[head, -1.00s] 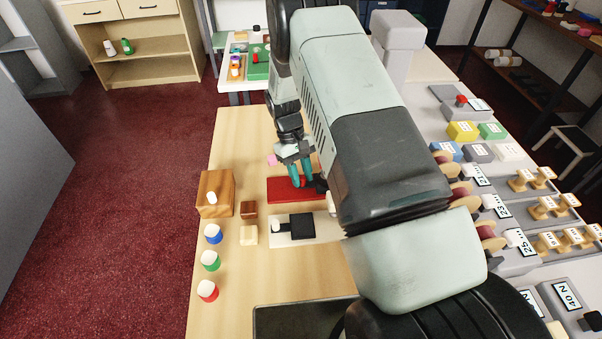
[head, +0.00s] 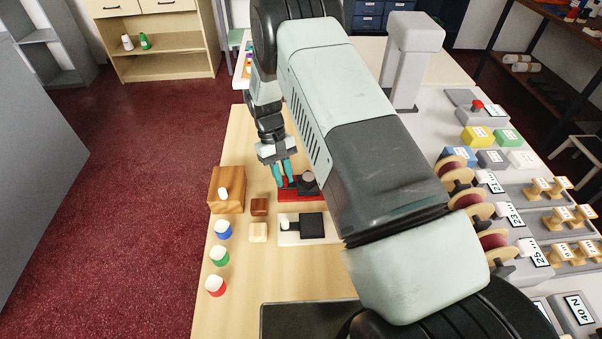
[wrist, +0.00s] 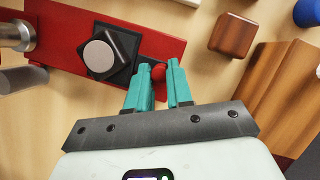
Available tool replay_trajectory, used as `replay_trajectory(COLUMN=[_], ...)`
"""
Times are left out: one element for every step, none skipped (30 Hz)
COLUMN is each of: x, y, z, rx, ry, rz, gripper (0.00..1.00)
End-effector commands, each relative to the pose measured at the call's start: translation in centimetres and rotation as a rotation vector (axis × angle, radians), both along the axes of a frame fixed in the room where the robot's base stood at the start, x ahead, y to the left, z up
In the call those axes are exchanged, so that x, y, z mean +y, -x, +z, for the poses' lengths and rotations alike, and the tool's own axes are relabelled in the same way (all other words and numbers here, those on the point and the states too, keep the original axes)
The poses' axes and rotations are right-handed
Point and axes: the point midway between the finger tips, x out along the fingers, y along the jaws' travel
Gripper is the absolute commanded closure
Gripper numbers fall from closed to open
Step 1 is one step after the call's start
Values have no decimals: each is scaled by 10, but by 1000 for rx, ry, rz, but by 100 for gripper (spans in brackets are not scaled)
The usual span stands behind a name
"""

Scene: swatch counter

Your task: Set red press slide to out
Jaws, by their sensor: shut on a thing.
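The red press slide is a long red base (wrist: 60,30) with a dark block (wrist: 115,48) topped by a round grey cap, and a small red knob (wrist: 159,73) at the block's side. In the wrist view my gripper (wrist: 158,68) has its teal fingers closed around the red knob. In the head view my gripper (head: 284,176) is at the left part of the red base (head: 292,197), with the dark block (head: 306,183) just right of the fingers. My arm hides the right end of the base there.
A white slide (head: 290,239) with a black block lies just in front. Left are a wooden block (head: 226,190), small brown (head: 259,205) and cream (head: 258,232) cubes, and blue (head: 222,232), green (head: 219,258) and red (head: 216,287) capped pieces. Spools stand right of my arm.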

Motion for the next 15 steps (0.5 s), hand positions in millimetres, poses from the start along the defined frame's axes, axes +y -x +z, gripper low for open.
replay_trajectory(x=[4, 5, 6, 6, 7, 7, 7, 8, 8, 8, 9, 9, 9, 8, 8], y=[-1, -1, -1, -1, -1, -1, -1, -1, -1, -1, -1, -1, -1, -1, -1], z=[1, 1, 1, 1, 1, 1, 1, 1, 1, 1, 1, 1, 1, 1, 1], rx=[-3, -4, -4, -4, -5, -4, -5, -5, -5, -5, -5, -5, -5, -5, -4], ry=[0, 0, -1, -1, -2, -3, -3, -4, -5, -5, -5, -5, -5, -5, -5], rz=[-1, -1, -2, -2, -2, -1, -1, 0, -1, 0, 0, 0, 0, 0, 0], gripper=[100, 100, 100, 100, 100, 100, 100, 100, 100, 100, 75, 68, 68, 68, 68])
